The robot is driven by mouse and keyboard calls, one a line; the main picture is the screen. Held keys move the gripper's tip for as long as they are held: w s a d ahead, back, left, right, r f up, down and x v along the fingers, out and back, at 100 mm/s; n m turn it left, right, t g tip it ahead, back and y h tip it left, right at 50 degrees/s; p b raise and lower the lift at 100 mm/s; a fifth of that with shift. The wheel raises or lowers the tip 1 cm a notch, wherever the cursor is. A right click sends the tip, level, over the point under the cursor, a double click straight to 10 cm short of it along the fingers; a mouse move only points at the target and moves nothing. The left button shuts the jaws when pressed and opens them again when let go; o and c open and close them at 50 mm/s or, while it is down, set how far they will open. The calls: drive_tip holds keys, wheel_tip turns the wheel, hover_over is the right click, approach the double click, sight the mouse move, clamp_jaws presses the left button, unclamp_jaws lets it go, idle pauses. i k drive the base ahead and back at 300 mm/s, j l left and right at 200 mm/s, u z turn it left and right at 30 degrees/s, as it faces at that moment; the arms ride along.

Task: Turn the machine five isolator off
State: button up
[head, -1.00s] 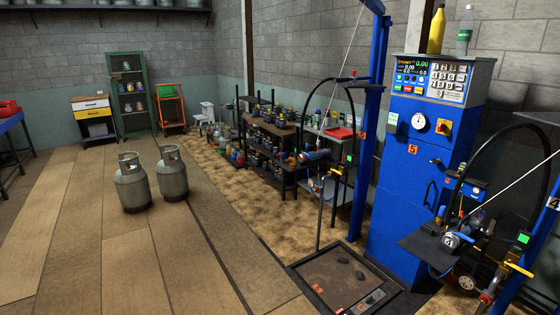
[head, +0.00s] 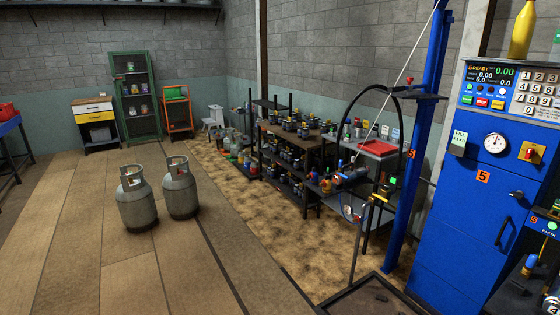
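The machine five cabinet (head: 461,235) is a tall blue box at the right of the head view, with an orange "5" label (head: 483,176) on its front. Its isolator (head: 530,153) is a red rotary handle on a yellow plate, at the upper right of the front, right of a round white gauge (head: 495,143). The handle's exact angle is too small to tell. A display (head: 490,73) above reads "READY" and is lit. My gripper is not in view.
A platform scale (head: 375,298) lies on the floor in front of the cabinet. A blue post (head: 413,140) with a hose stands left of it. Two grey gas cylinders (head: 137,205) stand on the open floor at left. Shelves of valves (head: 290,150) line the wall.

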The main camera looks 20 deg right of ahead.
sight(530, 152)
drive_tip(key=i+z, duration=0.5)
drive_tip(key=z, duration=0.2)
drive_tip(key=i+j+z, duration=0.3)
drive_tip(key=i+z, duration=0.25)
drive_tip(key=z, duration=0.2)
drive_tip(key=i+j+z, duration=0.1)
drive_tip(key=z, duration=0.35)
drive_tip(key=i+j+z, duration=0.2)
drive_tip(key=z, duration=0.3)
drive_tip(key=i+j, duration=0.05)
drive_tip(key=i, duration=0.05)
